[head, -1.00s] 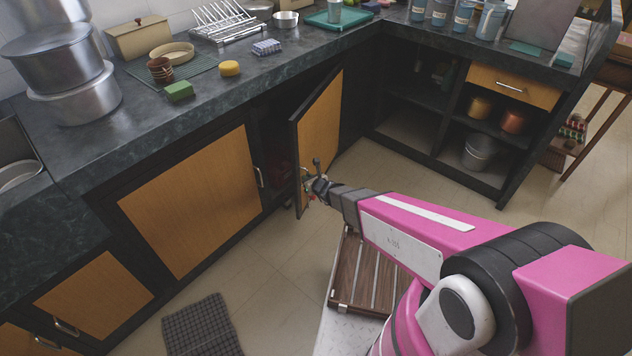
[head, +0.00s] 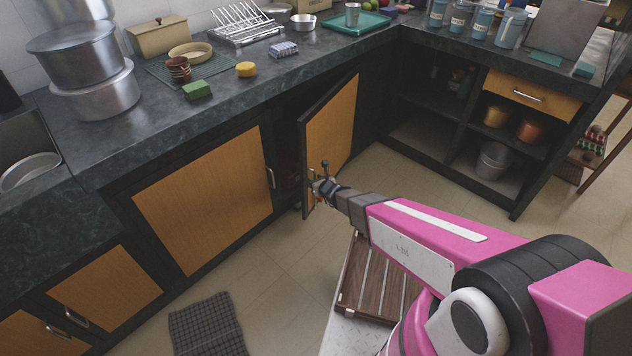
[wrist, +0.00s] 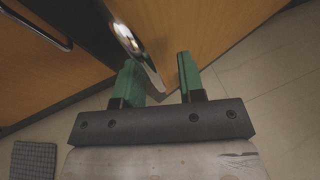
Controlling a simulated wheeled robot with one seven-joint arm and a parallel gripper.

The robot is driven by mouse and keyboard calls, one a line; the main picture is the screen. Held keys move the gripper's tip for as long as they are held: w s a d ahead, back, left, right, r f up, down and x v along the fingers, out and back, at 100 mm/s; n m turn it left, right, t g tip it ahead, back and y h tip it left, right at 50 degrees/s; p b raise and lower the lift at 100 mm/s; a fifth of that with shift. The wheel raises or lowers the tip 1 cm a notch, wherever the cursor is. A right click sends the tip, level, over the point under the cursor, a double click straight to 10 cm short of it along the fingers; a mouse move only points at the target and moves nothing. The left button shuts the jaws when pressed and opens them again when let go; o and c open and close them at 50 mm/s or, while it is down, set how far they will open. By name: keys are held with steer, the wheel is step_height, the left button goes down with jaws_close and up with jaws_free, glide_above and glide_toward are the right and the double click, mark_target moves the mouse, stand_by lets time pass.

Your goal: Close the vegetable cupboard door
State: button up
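The cupboard door (head: 330,125), a wood panel with a black frame, stands ajar under the counter in the head view. Its dark interior shows behind it, with faint reddish shapes too dim to name. My gripper (head: 322,188) is at the lower part of the door's free edge. In the wrist view, the two green fingers of my gripper (wrist: 160,78) are apart. The door panel (wrist: 190,25) fills the space beyond them, and a shiny metal handle (wrist: 124,36) lies just beyond the left finger. Whether a finger touches the door or handle cannot be told.
A shut cupboard front (head: 205,200) lies left of the opening. The counter (head: 160,120) above carries pots and small items. Open shelves (head: 480,130) stand at the right. A dark mat (head: 207,325) and a slatted wooden piece (head: 375,280) lie low in front.

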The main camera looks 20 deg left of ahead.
steer(key=shift+s+d, duration=0.1)
steer(key=v, duration=1)
steer(key=shift+s+d+r, duration=0.15)
steer(key=shift+s+d, duration=0.05)
